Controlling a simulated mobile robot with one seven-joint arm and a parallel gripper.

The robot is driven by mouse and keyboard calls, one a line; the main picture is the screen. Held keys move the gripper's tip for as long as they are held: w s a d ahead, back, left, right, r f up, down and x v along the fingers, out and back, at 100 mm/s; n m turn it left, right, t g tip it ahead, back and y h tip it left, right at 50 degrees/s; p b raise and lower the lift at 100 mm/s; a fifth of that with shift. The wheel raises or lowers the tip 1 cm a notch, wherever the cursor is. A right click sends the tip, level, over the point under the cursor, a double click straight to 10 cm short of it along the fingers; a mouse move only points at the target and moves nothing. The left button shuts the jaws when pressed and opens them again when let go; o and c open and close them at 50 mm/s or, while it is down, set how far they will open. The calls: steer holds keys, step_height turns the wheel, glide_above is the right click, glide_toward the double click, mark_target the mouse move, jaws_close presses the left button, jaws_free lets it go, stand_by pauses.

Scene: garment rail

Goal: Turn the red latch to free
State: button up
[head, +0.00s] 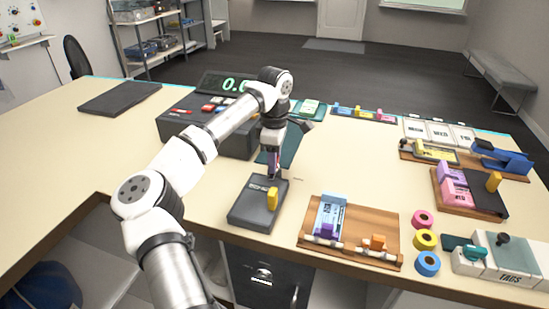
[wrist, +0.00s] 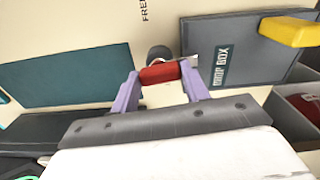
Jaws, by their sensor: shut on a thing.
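The red latch (wrist: 160,73) lies between the fingertips of my gripper (wrist: 161,82) in the wrist view. The purple fingers are shut on it, one at each end. A dark round part (wrist: 159,53) shows just beyond the latch. Printed letters that look like the start of "FREE" (wrist: 145,10) stand on the pale surface beyond it. In the head view my gripper (head: 274,168) points down at the table behind the grey drop box (head: 252,216). The latch cannot be made out there, and its exact angle is hard to tell.
The drop box with its yellow handle (head: 272,199) is close to my gripper; it also shows in the wrist view (wrist: 215,35). A teal mat (wrist: 75,75) lies on the other side. A wooden board (head: 365,248) and coloured tape rolls (head: 424,239) stand to the right.

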steer(key=n+b, duration=0.1)
steer(key=n, duration=0.3)
steer(key=n+b, duration=0.1)
steer(key=n, duration=0.3)
steer(key=shift+n, duration=0.4)
steer(key=n+b, duration=0.1)
steer(key=n, duration=0.3)
steer(key=shift+n, duration=0.3)
steer(key=shift+n+b, duration=0.4)
steer(key=shift+n, duration=1.2)
steer(key=o, duration=1)
